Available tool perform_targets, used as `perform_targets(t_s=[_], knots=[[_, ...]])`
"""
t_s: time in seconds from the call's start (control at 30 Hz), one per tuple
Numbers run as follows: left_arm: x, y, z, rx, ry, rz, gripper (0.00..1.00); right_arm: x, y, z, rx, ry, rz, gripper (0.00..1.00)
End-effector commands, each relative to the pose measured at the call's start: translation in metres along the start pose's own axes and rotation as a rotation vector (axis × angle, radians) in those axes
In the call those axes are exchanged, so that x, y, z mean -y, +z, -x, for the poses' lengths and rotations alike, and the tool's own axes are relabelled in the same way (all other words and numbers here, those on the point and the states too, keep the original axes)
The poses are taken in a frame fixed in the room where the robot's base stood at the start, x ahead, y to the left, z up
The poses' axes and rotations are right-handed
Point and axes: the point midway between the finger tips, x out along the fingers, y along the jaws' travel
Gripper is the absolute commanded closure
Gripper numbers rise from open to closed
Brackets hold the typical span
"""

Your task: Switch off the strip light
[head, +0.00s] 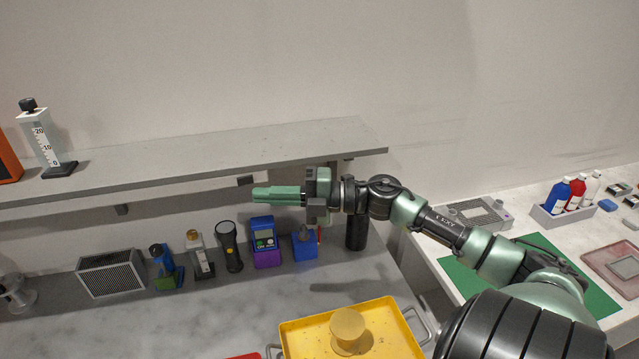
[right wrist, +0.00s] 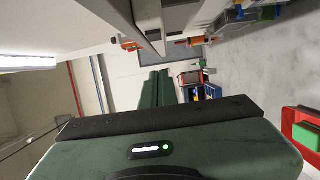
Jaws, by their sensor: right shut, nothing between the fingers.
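My right gripper (head: 256,196) reaches in from the right with its green fingers shut and empty, pointing left just below the front edge of the grey shelf (head: 215,152). In the right wrist view its fingers (right wrist: 157,88) lie together. A small dark block (head: 245,181) sits under the shelf edge near the fingertips, slightly apart in the picture; I cannot tell whether it is a switch. A bright white bar (right wrist: 28,62) glows at the left of the right wrist view; I cannot tell whether it is the strip light. My left gripper is out of view.
Below the shelf stand a grey mesh box (head: 111,274), a black torch (head: 229,247), a blue and purple meter (head: 264,241) and a blue block (head: 305,246). A yellow tray (head: 300,335) lies in front. A green mat (head: 480,268) covers part of the right table.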

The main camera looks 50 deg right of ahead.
Motion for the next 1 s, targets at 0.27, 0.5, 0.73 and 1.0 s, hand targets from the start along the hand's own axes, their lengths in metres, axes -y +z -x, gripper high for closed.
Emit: perform_targets(t_s=[0.27,0.5,0.73,1.0], knots=[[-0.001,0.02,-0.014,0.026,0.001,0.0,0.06,0.004,0.006,0.033,0.002,-0.002,-0.001,1.0],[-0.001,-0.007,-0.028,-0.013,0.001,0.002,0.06,0.004,0.012,0.071,0.002,-0.001,-0.002,1.0],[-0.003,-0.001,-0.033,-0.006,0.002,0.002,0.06,0.001,0.016,0.096,0.0,0.0,0.0,1.0],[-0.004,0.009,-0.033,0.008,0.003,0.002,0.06,0.0,0.016,0.099,-0.001,0.0,0.0,1.0]])
